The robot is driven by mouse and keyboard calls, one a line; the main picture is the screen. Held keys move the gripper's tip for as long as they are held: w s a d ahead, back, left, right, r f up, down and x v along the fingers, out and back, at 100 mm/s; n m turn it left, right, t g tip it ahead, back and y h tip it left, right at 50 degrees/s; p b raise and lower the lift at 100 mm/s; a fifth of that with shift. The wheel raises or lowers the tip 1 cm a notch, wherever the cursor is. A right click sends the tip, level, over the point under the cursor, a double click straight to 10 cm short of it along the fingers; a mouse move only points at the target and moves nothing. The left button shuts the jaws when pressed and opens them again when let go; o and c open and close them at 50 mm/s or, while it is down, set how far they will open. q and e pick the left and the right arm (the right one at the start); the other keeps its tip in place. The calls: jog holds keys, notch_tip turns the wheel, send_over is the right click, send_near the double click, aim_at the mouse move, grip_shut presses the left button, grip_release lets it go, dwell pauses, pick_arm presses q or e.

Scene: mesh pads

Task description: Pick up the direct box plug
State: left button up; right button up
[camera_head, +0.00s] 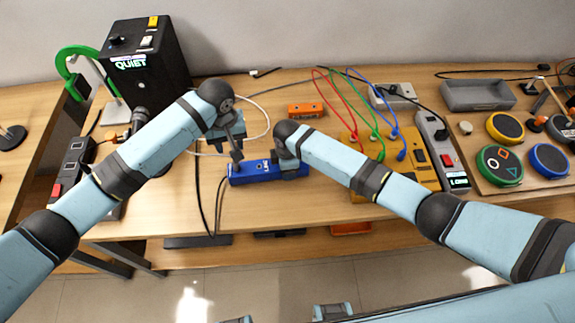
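The blue direct box (250,177) lies on the wooden table in front of the middle. My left gripper (237,156) points down just above the box's left part. A small dark piece shows at its tip, but I cannot tell whether this is the plug or a finger. My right gripper (284,162) is at the right part of the box, touching it or very close, and hides some of its top. The finger gaps of both grippers are too small to make out. A black cable (199,195) runs down beside the box's left end and over the table's front edge.
Behind the box lie an orange box (306,108) and a looped white cable (268,122). A yellow patch panel (413,160) with red, green and blue cables stands to the right. A black "QUIET" box (148,60) stands back left. Round pads (499,165) lie far right.

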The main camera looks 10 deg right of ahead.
pick_arm(q)
jog(key=shift+o, duration=0.8)
jog(key=shift+d, duration=0.1)
jog(key=shift+s+d+r+n, duration=0.1)
jog(key=shift+d+r+n, duration=0.1)
jog(key=shift+n, duration=0.4)
jog(key=n, duration=0.8)
send_over(237, 167)
jog(key=f, duration=0.4)
jog(key=shift+w+a+f, duration=0.2)
jog(key=shift+f, duration=0.15)
jog(key=shift+w+f, duration=0.15)
jog(key=shift+f, duration=1.3)
jog(key=shift+w+f, duration=0.1)
jog(key=shift+f, duration=1.35)
grip_shut()
